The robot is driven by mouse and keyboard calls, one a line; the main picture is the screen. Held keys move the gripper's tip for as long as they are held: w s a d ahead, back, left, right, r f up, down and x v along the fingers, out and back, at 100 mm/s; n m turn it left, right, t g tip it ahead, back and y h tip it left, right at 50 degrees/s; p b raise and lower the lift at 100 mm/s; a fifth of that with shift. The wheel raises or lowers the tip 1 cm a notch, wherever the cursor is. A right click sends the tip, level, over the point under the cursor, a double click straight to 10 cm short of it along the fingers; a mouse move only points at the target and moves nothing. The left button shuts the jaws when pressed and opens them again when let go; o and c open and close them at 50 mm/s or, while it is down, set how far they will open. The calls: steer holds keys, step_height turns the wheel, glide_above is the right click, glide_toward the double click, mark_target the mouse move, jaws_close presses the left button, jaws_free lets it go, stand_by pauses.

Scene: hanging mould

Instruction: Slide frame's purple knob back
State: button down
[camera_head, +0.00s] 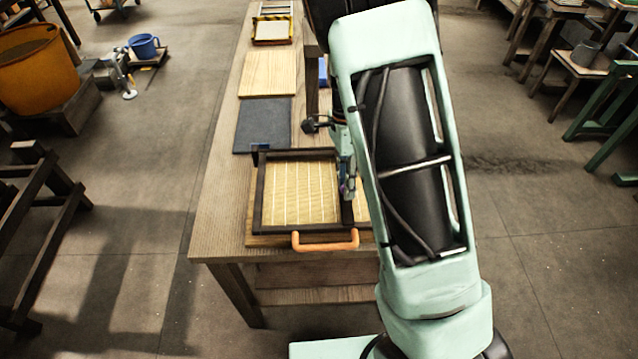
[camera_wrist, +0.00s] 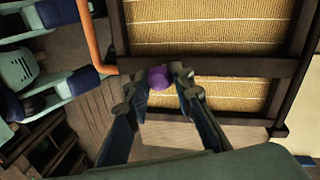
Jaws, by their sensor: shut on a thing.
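The dark wooden frame (camera_head: 262,190) lies on a board on the table, with a ribbed tan screen (camera_head: 302,193) inside it and an orange handle (camera_head: 325,247) at its near side. In the wrist view, the purple knob (camera_wrist: 159,77) sits at the frame's bar (camera_wrist: 230,66), between my fingertips. My gripper (camera_wrist: 160,84) is shut on the knob, with one finger on each side of it. In the head view my gripper (camera_head: 346,190) is at the frame's right side, and the knob is hidden there by my arm.
Behind the frame on the wooden table (camera_head: 222,215) are a dark grey mat (camera_head: 263,125), a pale board (camera_head: 268,75) and a yellow-edged tray (camera_head: 272,32). A dark upright post (camera_head: 311,80) stands near my arm. The table's left strip is clear.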

steer(key=d, duration=0.8)
steer(key=shift+s, duration=0.15)
steer(key=shift+d, duration=0.1)
steer(key=c, duration=1.7)
jaws_free()
steer(key=shift+d, duration=0.1)
steer(key=shift+c, duration=0.2)
steer(key=shift+o, duration=0.4)
steer(key=shift+r, duration=0.1)
steer(key=shift+r, duration=0.3)
step_height(320, 180, up, 11)
steer(key=w, duration=0.2)
steer(key=shift+w+a, duration=0.15)
steer(key=shift+a, duration=0.15)
